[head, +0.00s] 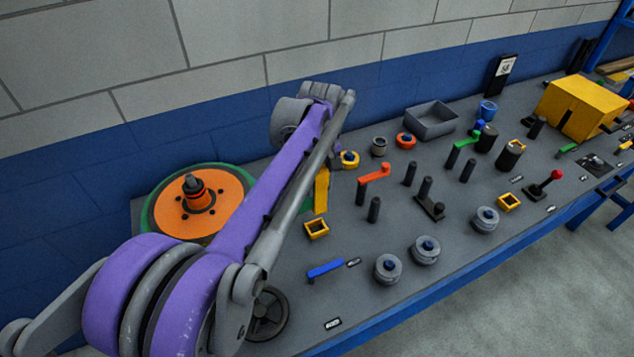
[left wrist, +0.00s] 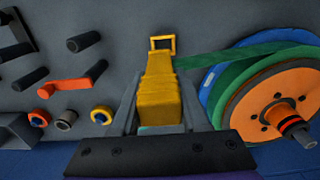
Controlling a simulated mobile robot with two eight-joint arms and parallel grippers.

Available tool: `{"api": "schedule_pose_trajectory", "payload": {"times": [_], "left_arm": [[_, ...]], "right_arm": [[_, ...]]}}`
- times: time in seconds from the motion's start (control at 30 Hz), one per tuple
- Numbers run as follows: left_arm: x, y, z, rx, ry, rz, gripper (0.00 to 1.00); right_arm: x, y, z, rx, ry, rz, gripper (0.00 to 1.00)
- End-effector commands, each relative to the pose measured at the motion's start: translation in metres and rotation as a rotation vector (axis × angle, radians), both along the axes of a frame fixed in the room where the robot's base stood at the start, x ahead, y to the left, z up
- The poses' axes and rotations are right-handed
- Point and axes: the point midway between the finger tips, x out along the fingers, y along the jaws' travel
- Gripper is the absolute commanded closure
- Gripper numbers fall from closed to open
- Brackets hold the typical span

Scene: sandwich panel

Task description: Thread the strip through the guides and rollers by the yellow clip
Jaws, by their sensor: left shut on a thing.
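The yellow clip (left wrist: 160,95) is between the fingers of my left gripper (left wrist: 160,108), which is shut on it. In the head view the clip (head: 321,190) shows beside my purple forearm, which hides the gripper. The green strip (left wrist: 205,62) runs from the orange-hubbed reel (left wrist: 275,98) to the clip end. A square yellow guide (left wrist: 162,43) stands just beyond the clip; contact is unclear. It also shows in the head view (head: 317,229). A second yellow guide (head: 509,202) and grey rollers (head: 388,268) (head: 425,250) (head: 485,220) are farther right. My right gripper is not in view.
The reel (head: 196,212) lies at the bench's left. Dark posts (head: 373,209), an orange lever (head: 375,172), a green lever (head: 463,146) and a blue lever (head: 325,269) rise from the bench. A grey tray (head: 432,121) and a yellow box (head: 570,108) stand at the back.

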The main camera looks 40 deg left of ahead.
Motion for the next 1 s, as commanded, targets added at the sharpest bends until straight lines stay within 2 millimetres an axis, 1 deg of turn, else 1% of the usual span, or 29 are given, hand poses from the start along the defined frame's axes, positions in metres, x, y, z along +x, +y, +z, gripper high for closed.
{"api": "schedule_pose_trajectory", "payload": {"times": [0.1,1.0], "left_arm": [[0.004,-0.003,-0.007,0.000,-0.001,-0.002,1.00],[0.033,-0.017,-0.050,0.000,-0.001,-0.001,1.00]], "right_arm": [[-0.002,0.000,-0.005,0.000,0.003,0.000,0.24],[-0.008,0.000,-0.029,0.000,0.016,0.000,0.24]]}}
